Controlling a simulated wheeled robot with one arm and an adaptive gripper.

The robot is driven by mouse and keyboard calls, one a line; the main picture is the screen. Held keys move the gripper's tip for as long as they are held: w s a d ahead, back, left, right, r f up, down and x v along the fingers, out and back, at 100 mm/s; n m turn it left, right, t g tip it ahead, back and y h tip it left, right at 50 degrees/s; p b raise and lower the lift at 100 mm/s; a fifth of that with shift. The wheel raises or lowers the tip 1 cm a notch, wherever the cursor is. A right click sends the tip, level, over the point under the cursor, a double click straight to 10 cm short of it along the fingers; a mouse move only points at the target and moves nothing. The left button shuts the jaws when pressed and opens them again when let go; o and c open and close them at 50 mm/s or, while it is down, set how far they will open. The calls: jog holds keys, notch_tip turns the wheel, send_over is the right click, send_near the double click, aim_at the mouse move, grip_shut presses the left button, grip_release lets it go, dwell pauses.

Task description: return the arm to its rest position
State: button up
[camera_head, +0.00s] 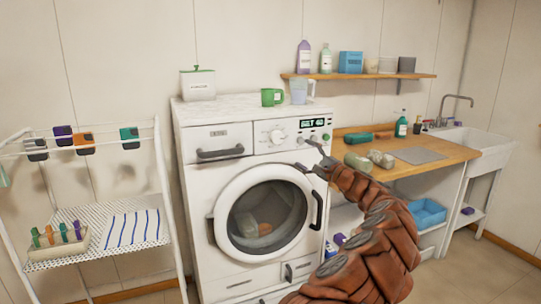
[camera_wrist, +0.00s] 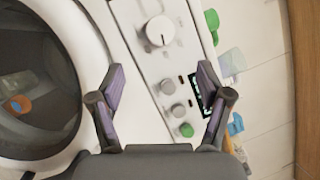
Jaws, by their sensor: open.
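My gripper (camera_head: 309,157) is in front of the white washing machine (camera_head: 196,165), near the right end of its control panel. My brown segmented arm reaches up to it from the lower right. In the wrist view my gripper (camera_wrist: 160,74) is open, with its two fingers spread apart and nothing between them. The control panel (camera_wrist: 150,75) lies beyond the fingers, with a large dial (camera_wrist: 158,31), two small knobs and a green button (camera_wrist: 187,130). One finger covers part of the lit display (camera_wrist: 192,103). I cannot tell whether the gripper touches the panel.
The round door (camera_head: 265,212) appears shut, with laundry behind its glass. A green mug (camera_head: 271,97) and a clear jug (camera_head: 301,91) stand on top. At right is a wooden counter (camera_head: 455,152) with a sink (camera_head: 478,138). A drying rack (camera_head: 155,212) stands at left.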

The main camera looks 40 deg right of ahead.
jog(key=w+a+r+n+g+y+p, duration=0.1)
jog(key=w+a+r+n+g+y, duration=0.15)
jog(key=a, duration=0.65)
jog(key=w+a+r+n+g+y, duration=0.1)
jog(key=w+a+r+n+y, duration=0.2)
jog(key=a, duration=0.6)
jog(key=w+a+r+n+g+y+p, duration=0.1)
jog(key=w+a+r+n+y, duration=0.2)
jog(key=a, duration=0.7)
jog(key=s+a+n+g+y, duration=0.2)
jog(key=s+a+n+g, duration=0.15)
jog(key=a, duration=0.85)
jog(key=s+a+n+g+y, duration=0.25)
jog(key=s+a+g, duration=0.25)
jog(key=a, duration=0.7)
jog(key=s+a+f+n+g+h+p, duration=0.1)
jog(key=s+a+f+n+g+h, duration=0.2)
jog(key=s+a+f, duration=0.4)
jog(key=s+a+f+n+g+h+p, duration=0.2)
jog(key=s+a+f+g, duration=0.15)
jog(key=s, duration=0.65)
jog(key=s+d+f+n+g+h, duration=0.1)
jog(key=s+d+f+h, duration=0.3)
jog(key=s, duration=0.6)
jog(key=s+d+f+n+g+h+p, duration=0.1)
jog(key=s+d+f+h, duration=0.3)
jog(key=s, duration=0.6)
jog(key=shift+d+f+g, duration=0.35)
jog(key=shift+d+f, duration=0.5)
jog(key=shift+d, duration=0.15)
